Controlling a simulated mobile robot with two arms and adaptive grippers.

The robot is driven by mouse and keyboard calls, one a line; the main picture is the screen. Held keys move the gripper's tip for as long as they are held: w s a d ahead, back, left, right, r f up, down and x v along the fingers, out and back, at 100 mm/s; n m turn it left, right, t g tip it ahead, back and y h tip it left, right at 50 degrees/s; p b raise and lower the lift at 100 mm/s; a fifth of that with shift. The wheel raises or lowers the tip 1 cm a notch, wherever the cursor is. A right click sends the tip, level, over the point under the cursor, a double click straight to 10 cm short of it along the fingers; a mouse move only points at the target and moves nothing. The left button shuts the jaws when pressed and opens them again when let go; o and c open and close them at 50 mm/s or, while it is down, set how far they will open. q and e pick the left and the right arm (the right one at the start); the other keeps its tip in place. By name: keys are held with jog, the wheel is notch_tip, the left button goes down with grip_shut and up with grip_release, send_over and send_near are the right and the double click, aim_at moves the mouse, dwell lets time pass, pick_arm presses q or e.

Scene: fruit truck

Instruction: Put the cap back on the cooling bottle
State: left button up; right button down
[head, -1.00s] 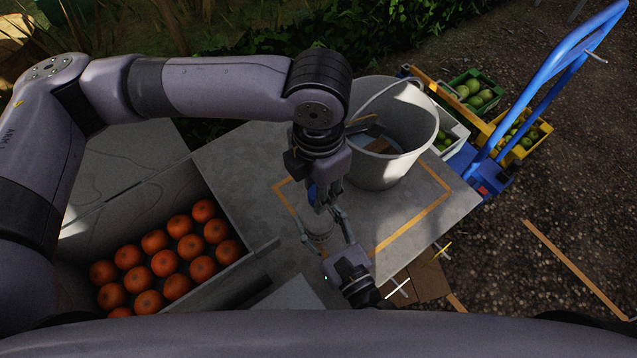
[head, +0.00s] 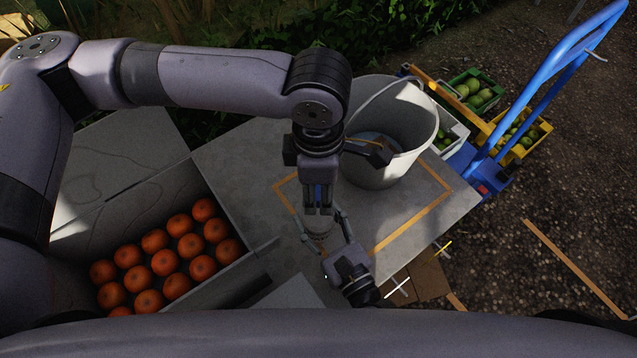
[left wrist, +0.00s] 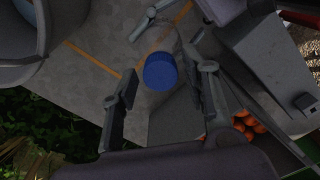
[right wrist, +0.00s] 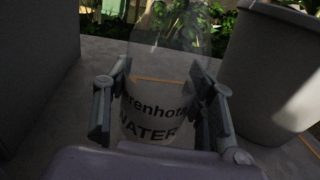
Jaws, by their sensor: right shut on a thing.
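The clear bottle (right wrist: 160,105) with dark "WATER" lettering stands upright on the grey table (head: 240,160). My right gripper (head: 322,228) is shut around its body, with one finger on each side in the right wrist view. A blue cap (left wrist: 160,72) lies between the fingers of my left gripper (left wrist: 168,75), with gaps on both sides, so that gripper is open around it. My left gripper (head: 318,208) points down above the bottle in the head view. The bottle's neck is hidden there and cut off in the right wrist view. I cannot tell whether the cap touches the neck.
A grey bucket (head: 405,140) stands behind and to the right of the grippers. A crate of oranges (head: 165,262) is at the left. Fruit crates (head: 525,130) and a blue hand truck (head: 545,85) stand beyond the table. Orange tape (head: 412,225) marks the table top.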

pick_arm(q)
jog(key=shift+o, duration=0.3)
jog(key=shift+r, duration=2.25)
jog(key=shift+c, duration=0.4)
